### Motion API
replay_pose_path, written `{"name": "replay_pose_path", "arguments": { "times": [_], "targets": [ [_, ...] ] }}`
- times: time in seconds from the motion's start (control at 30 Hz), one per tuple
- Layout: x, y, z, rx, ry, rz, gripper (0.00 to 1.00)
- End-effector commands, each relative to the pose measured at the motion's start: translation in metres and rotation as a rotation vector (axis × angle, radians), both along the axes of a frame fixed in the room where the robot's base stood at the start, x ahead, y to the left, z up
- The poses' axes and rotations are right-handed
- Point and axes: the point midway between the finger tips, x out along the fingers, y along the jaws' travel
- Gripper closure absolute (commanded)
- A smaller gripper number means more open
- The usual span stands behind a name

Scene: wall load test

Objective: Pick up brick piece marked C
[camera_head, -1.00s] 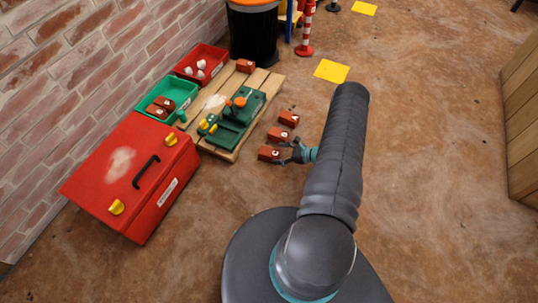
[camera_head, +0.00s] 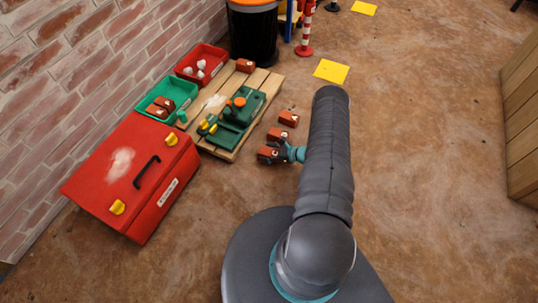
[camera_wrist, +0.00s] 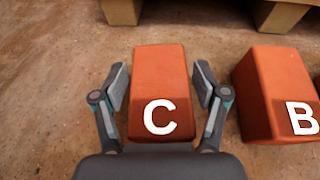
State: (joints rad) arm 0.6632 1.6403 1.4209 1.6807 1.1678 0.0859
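The brick piece marked C (camera_wrist: 160,75) lies on the floor in the wrist view, its white letter facing my gripper. In the head view the same brick (camera_head: 265,154) is the nearest of the bricks on the floor, partly hidden by my gripper (camera_head: 272,153). In the wrist view my gripper (camera_wrist: 160,88) is open, with one finger on each side of brick C. Small gaps seem to show between the fingers and the brick. The brick marked B (camera_wrist: 280,85) lies close to the right of the right finger.
Other bricks (camera_head: 288,118) lie farther off on the floor. A wooden pallet (camera_head: 262,77) with a green machine (camera_head: 236,115), a green bin (camera_head: 185,92), a red bin (camera_head: 214,57) and a red toolbox (camera_head: 125,180) stand left, along the brick wall. The floor to the right is open.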

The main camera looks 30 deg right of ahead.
Motion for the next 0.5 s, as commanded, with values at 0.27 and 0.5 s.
{"name": "replay_pose_path", "arguments": {
  "times": [0.27,0.5],
  "targets": [
    [-0.0002,0.0004,0.0,0.0,0.0,0.001,0.94],
    [0.0003,0.0003,0.0005,0.001,0.0,0.001,0.95]
  ]
}}
